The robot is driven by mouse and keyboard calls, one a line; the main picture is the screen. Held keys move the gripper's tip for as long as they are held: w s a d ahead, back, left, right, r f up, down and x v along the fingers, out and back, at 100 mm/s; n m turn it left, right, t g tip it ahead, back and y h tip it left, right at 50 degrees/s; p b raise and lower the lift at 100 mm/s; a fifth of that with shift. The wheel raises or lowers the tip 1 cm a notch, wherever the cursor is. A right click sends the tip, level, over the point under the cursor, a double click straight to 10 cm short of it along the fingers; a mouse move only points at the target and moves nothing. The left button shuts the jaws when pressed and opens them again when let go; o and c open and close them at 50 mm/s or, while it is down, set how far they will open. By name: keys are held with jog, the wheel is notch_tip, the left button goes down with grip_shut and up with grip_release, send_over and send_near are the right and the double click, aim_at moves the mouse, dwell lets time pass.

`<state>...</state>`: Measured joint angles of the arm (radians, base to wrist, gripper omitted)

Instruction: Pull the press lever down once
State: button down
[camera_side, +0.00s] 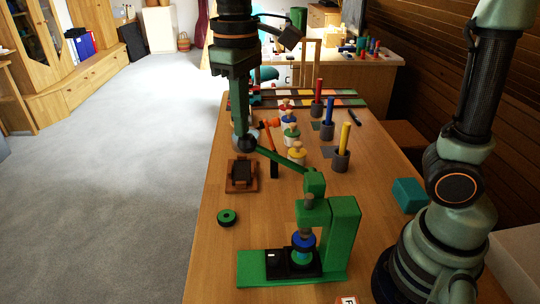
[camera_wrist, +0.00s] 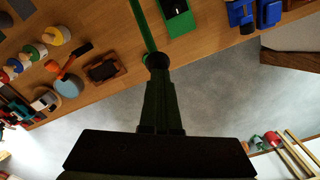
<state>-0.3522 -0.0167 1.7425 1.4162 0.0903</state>
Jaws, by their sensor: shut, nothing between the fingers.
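The green press (camera_side: 343,235) stands at the near end of the wooden table. Its green lever (camera_side: 280,160) runs from the press head up and left to a black ball knob (camera_side: 248,144). My gripper (camera_side: 241,134) is shut, points down, and its tips are at the knob, overlapping it in the side view; I cannot tell whether they touch. In the wrist view, the gripper (camera_wrist: 159,72) is just at the knob (camera_wrist: 157,60), with the lever (camera_wrist: 143,25) beyond. A blue and green piece (camera_side: 303,246) sits on the press's black block under the head.
A green ring (camera_side: 227,217) lies left of the press. A brown wooden block (camera_side: 242,176) and an orange-handled tool (camera_side: 271,150) lie near the lever. Posts in dark cups (camera_side: 342,158) and coloured knobs stand farther back. A teal block (camera_side: 408,195) lies at right.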

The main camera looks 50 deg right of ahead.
jog(key=shift+f, duration=0.15)
jog(key=shift+w+a+f, duration=0.2)
jog(key=shift+a+f, duration=0.05)
jog(key=shift+f, duration=0.5)
jog(key=shift+w+a+f, duration=0.2)
jog(key=shift+w+f, duration=0.05)
jog(key=shift+f, duration=0.5)
